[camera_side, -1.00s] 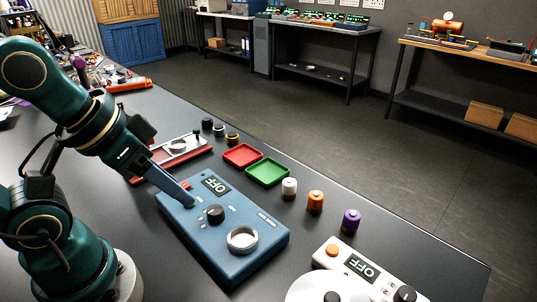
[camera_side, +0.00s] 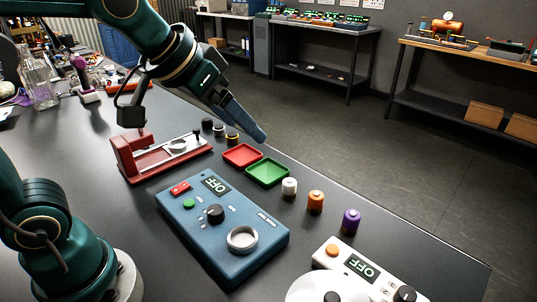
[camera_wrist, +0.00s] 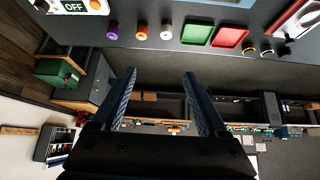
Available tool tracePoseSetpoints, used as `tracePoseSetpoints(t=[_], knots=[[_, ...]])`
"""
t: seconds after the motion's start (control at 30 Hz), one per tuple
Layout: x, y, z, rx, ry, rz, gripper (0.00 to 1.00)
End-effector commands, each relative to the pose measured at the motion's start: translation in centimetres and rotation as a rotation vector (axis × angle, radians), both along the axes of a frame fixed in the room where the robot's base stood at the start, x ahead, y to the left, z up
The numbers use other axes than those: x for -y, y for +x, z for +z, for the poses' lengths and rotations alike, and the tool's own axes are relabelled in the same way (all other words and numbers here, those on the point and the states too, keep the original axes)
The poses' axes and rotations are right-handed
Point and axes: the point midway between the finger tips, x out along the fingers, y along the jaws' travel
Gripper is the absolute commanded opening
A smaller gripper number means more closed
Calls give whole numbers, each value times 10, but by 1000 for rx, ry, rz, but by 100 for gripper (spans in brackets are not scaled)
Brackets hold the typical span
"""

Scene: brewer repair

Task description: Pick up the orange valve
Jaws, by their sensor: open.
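The orange valve (camera_side: 315,201) stands upright on the dark table, between the white valve (camera_side: 290,186) and the purple valve (camera_side: 351,220). It also shows near the top of the wrist view (camera_wrist: 141,31), with the purple valve (camera_wrist: 113,30) and white valve (camera_wrist: 166,30) beside it. My gripper (camera_side: 262,138) is raised above the far table edge, left of and apart from the orange valve. In the wrist view, the two fingers of my gripper (camera_wrist: 160,75) are spread with nothing between them.
A red tray (camera_side: 242,155) and a green tray (camera_side: 268,172) lie left of the valves. A blue control box (camera_side: 222,227), a white device (camera_side: 372,272) and a red fixture (camera_side: 160,154) stand on the table. Several dark knobs (camera_side: 219,130) sit near the far edge.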

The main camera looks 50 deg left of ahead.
Motion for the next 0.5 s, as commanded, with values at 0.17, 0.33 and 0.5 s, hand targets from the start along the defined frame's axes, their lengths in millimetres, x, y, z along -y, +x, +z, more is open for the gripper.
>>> tracePoseSetpoints(t=[0.17, 0.33, 0.5], knots=[[14, 56, -14, -27, 1, -33, 76], [29, 100, -46, -72, 5, -64, 76], [44, 126, -93, -138, 13, -93, 76]])
